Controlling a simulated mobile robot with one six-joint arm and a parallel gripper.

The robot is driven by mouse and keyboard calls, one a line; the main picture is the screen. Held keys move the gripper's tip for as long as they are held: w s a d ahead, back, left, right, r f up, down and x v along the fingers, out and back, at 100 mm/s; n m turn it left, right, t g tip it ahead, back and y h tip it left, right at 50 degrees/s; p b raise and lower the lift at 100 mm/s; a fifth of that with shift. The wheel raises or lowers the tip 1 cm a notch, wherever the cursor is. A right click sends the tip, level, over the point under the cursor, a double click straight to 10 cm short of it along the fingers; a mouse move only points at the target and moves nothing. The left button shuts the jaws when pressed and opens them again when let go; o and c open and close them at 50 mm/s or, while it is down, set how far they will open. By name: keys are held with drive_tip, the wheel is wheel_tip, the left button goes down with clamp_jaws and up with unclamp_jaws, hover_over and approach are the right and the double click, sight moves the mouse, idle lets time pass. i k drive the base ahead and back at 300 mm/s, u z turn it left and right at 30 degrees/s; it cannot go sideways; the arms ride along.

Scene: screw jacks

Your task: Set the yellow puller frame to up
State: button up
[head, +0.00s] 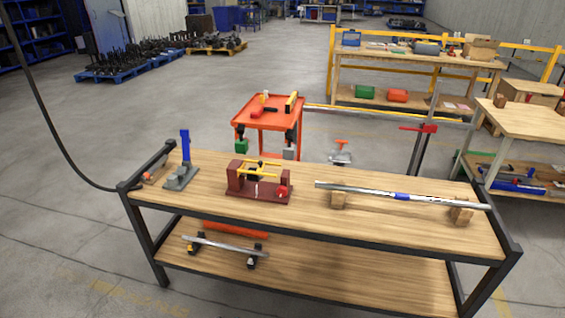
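A yellow puller frame (262,165) sits on top of a dark red stand (258,188) on the wooden workbench, left of its middle. The frame looks roughly level, with a yellow bar running across between the stand's two uprights. A bright red round part (283,191) shows at the stand's right end. The finer parts of the frame are too small to make out. My gripper is not in the view.
The workbench (330,225) also holds a grey tool with a blue lever (185,147) at left and a long metal bar (400,195) on wooden blocks at right. A red cart (270,116) stands behind. Open floor (70,230) lies to the left.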

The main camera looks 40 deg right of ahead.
sight(261, 164)
drive_tip(key=u, duration=0.6)
drive_tip(key=k, duration=0.1)
drive_tip(key=z, duration=1.7)
drive_tip(key=k, duration=0.95)
drive_tip(key=u, duration=0.15)
drive_tip(key=i, duration=0.8)
drive_tip(key=z, duration=0.05)
